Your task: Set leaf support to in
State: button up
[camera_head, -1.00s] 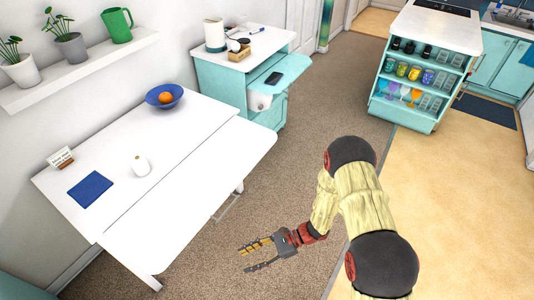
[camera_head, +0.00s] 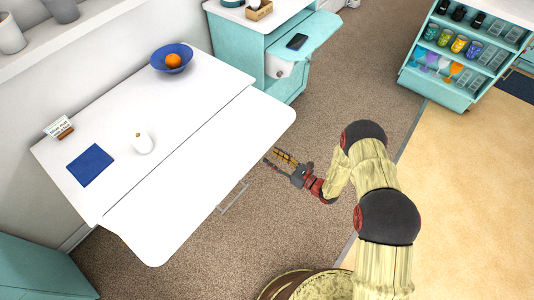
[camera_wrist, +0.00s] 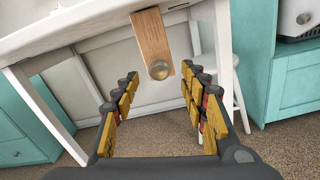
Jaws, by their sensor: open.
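The white table (camera_head: 140,60) has a seam along it, and its front leaf (camera_head: 200,165) is raised level with the top. My gripper (camera_head: 272,158) is beside the leaf's right edge in the head view. In the wrist view my gripper (camera_wrist: 160,88) is open and empty, with the knob beyond and roughly between its fingers. The head view hides the support beneath the leaf.
A teal cabinet (camera_head: 290,88) stands behind. Carpet (camera_head: 330,80) is clear between table and shelf unit.

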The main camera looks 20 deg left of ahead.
jog(key=shift+b+x, duration=0.4)
jog(key=shift+x, duration=1.6)
jog(key=shift+c, duration=0.3)
jog(key=shift+s, duration=0.1)
grip_shut()
